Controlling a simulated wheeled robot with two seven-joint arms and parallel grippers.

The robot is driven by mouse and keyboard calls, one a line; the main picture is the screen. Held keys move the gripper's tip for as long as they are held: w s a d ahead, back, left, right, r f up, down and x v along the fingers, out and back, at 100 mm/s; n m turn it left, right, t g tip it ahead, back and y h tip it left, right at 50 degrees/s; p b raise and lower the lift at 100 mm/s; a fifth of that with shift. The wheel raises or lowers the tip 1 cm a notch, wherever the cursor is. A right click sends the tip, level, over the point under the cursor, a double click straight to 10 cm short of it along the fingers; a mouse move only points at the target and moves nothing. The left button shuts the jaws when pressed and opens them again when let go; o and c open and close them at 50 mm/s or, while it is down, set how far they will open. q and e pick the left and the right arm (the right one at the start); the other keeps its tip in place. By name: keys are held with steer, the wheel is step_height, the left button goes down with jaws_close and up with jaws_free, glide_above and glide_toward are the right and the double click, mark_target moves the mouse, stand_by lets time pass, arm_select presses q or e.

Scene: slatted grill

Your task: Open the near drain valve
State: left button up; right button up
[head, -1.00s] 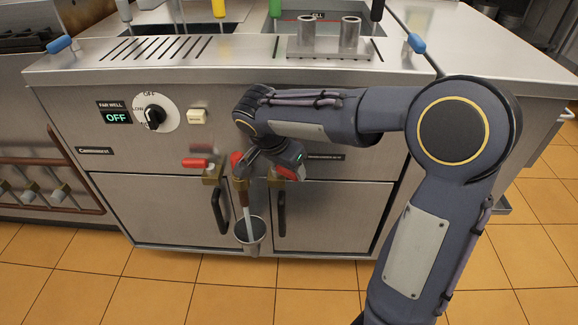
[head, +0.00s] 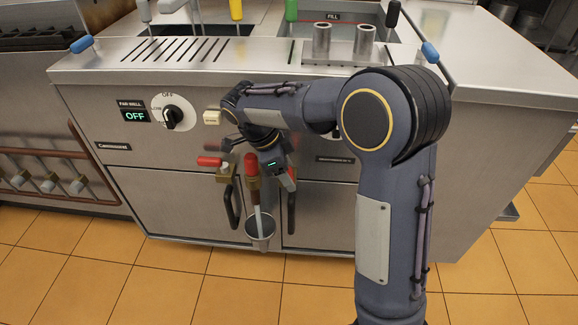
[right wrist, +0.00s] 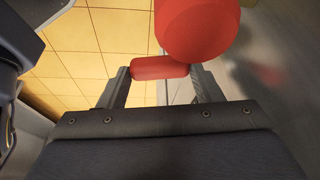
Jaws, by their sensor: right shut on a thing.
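Two brass drain valves sit low on the front panel. The left valve (head: 226,174) has its red handle (head: 209,161) lying level, out to the left. The right valve (head: 254,184) has its red grip (head: 252,164) standing upright, with a pale pipe or stream below it running down into a metal cup. My right gripper (head: 276,172) is just right of that upright grip. In the right wrist view, its fingers (right wrist: 162,80) are shut on a red handle (right wrist: 155,68); a larger red grip end (right wrist: 197,28) is nearer the camera. I cannot tell which valve each belongs to.
The metal cup (head: 260,228) hangs below the right valve, between two black door handles. A FAR WELL display (head: 134,115) reads OFF beside a black knob (head: 172,118). A steel counter edge lies above. The tiled floor in front is clear.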

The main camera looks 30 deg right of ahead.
steer(key=shift+a+m, duration=0.1)
steer(key=shift+m, duration=0.3)
steer(key=o, duration=1)
steer(key=p+v, duration=0.3)
steer(key=v, duration=0.4)
steer(key=shift+w+r, duration=0.15)
steer(key=shift+r, duration=0.25)
